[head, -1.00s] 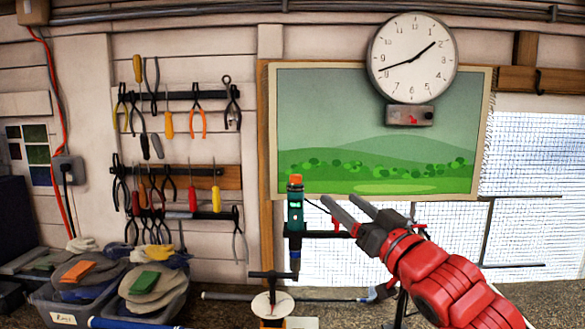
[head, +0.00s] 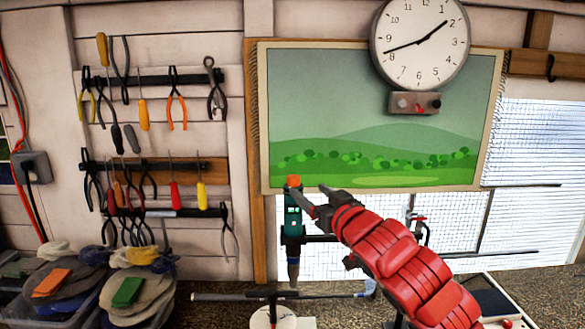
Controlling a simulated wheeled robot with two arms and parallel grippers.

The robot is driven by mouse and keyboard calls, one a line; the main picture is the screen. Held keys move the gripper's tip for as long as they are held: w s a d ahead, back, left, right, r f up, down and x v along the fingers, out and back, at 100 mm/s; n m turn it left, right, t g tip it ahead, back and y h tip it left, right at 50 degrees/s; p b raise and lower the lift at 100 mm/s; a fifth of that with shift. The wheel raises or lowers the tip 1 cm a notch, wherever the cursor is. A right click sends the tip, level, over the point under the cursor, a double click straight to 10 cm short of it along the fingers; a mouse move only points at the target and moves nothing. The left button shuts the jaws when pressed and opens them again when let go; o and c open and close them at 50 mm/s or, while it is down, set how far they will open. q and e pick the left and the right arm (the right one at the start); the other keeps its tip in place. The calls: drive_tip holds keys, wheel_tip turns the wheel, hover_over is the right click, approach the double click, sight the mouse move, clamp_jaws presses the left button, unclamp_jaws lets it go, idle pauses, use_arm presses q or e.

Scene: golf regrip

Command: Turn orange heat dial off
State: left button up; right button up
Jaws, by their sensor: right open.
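The orange heat dial (head: 293,181) sits on top of an upright green heat tool (head: 292,224) with a small lit display, held on a dark stand in the middle of the view. My right gripper (head: 314,201) is open beside the dial, just right of it and slightly lower. Its fingers point left toward the dial and the tool's upper body. I cannot tell whether a finger touches the tool. The dial's setting is too small to read. My left gripper is not in view.
A golf club shaft (head: 225,297) lies across below the tool, near a round white disc (head: 272,318). Bins with gloves and grey pads (head: 140,295) stand at the lower left. Pliers and screwdrivers hang on the wall.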

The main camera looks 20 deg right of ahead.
sight(294, 178)
drive_tip(key=w+p, duration=0.1)
drive_tip(key=w, duration=0.2)
drive_tip(key=w+p, duration=0.2)
drive_tip(key=w, duration=0.1)
drive_tip(key=w+a+p, duration=0.1)
drive_tip(key=w, duration=0.2)
drive_tip(key=shift+w+r+p, duration=0.1)
drive_tip(key=shift+r+p, duration=0.15)
drive_tip(key=shift+p, duration=0.05)
drive_tip(key=shift+w+f, duration=0.15)
drive_tip(key=shift+w, duration=0.15)
clamp_jaws()
